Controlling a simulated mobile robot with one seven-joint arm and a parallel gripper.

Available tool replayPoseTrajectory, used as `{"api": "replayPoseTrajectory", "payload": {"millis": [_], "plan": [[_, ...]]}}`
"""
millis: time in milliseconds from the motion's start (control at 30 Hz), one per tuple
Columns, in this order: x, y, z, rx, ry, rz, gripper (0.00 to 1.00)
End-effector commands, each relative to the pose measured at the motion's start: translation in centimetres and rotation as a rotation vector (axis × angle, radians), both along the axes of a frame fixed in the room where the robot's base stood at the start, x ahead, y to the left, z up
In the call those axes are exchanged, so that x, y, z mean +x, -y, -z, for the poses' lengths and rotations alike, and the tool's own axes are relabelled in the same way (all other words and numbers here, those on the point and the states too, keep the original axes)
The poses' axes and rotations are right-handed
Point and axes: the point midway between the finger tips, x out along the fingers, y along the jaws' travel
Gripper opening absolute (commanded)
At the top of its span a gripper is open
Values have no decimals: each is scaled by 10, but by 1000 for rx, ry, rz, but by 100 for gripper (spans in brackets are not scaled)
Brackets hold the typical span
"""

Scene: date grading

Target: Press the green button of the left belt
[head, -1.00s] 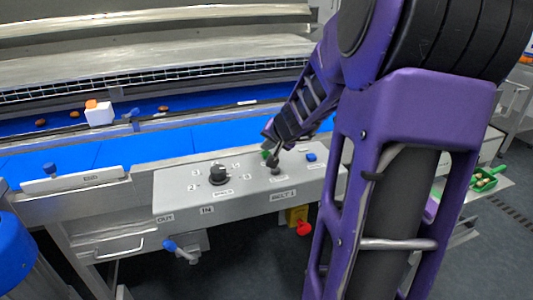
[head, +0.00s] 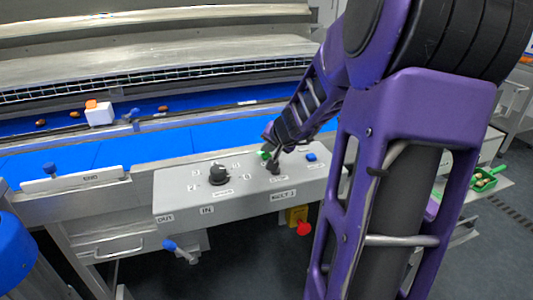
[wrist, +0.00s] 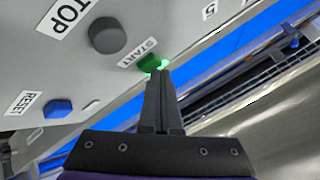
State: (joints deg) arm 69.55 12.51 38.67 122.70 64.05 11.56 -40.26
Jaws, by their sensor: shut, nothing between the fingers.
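The green START button (wrist: 150,62) is on the grey control panel (head: 180,195), which carries a belt label on its front. In the wrist view my gripper (wrist: 158,74) is shut and empty, with its fingertips at the green button and hiding part of it. A bright green glow shows around the tips; I cannot tell whether the button is pushed in. In the head view the green button (head: 264,154) shows just beside my gripper's dark end. The dark STOP button (wrist: 106,35) is close by, apart from the fingers.
A blue RESET button (wrist: 58,109) is on the same panel. A black selector knob (head: 218,174) stands left of the buttons. The blue belt (head: 140,147) runs behind the panel. A red knob on a yellow box (head: 297,215) hangs below the panel.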

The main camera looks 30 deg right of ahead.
Motion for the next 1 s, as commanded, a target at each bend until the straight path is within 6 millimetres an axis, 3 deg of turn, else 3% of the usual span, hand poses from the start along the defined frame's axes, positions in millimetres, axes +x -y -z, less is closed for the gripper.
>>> {"api": "replayPoseTrajectory", "payload": {"millis": [1000], "plan": [[0, -1, -17, 1, -1, -1, 0]]}}
